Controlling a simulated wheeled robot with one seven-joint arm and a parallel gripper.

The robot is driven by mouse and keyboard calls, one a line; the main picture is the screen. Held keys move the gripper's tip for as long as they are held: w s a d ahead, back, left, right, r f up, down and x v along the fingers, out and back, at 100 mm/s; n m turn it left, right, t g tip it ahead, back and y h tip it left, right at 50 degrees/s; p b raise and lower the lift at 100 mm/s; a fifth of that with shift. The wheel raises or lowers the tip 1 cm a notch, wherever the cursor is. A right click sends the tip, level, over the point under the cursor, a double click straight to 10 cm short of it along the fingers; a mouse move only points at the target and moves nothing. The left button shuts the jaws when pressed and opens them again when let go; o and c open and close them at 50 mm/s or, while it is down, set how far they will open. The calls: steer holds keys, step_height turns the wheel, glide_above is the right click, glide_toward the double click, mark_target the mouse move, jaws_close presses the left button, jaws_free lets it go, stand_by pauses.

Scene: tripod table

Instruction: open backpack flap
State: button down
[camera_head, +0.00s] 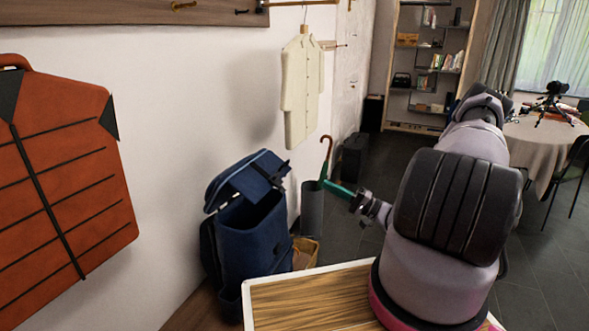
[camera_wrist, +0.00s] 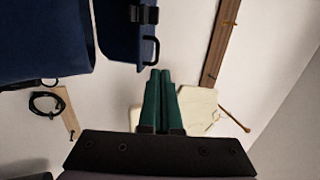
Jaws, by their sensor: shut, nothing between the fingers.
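The dark blue backpack (camera_head: 255,250) stands upright against the wall. Its flap (camera_head: 245,180) is raised and tilted above the body, with a dark gap showing beneath it. In the wrist view, the backpack body (camera_wrist: 45,40) fills the upper left. The flap (camera_wrist: 118,35) hangs in from the top, with a black buckle and loop at its edge. My gripper (camera_head: 326,184) is right of the flap in the head view, its green fingers pointing toward the backpack. In the wrist view my gripper (camera_wrist: 160,72) is shut and empty, its tips close to the black loop; contact is unclear.
A grey umbrella stand (camera_head: 312,210) with an umbrella is just behind the gripper's fingers. A wood-topped bench (camera_head: 300,305) is in front. A cream coat (camera_head: 301,90) and a red jacket (camera_head: 65,180) hang on the wall.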

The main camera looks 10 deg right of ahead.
steer(key=t, duration=0.1)
glide_toward(287, 163)
steer(key=shift+m, duration=0.3)
steer(key=x, duration=0.7)
steer(key=shift+a, duration=0.1)
